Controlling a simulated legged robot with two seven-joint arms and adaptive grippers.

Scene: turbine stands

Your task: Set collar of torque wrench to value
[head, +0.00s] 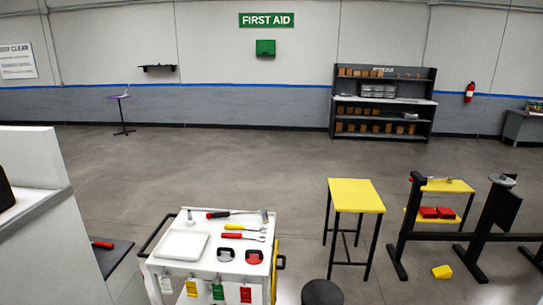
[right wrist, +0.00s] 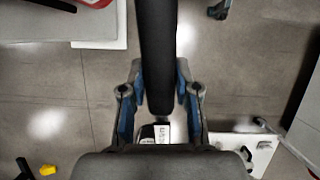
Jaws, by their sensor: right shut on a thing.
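In the right wrist view my right gripper (right wrist: 158,100) has its blue-grey fingers on both sides of a thick black bar (right wrist: 158,50) and is shut on it. The bar runs up out of the top of the view. A small light part with dark marks (right wrist: 160,131) shows below its end; I cannot read a value on it. I cannot tell whether the bar is the torque wrench. My left gripper is not in view.
The cart also holds a white tray (head: 184,245), yellow-handled (head: 234,227) and red-handled (head: 237,236) tools. A yellow table (head: 357,194) stands right of it, then black stands (head: 405,235) and a yellow block (head: 442,272) on the floor.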

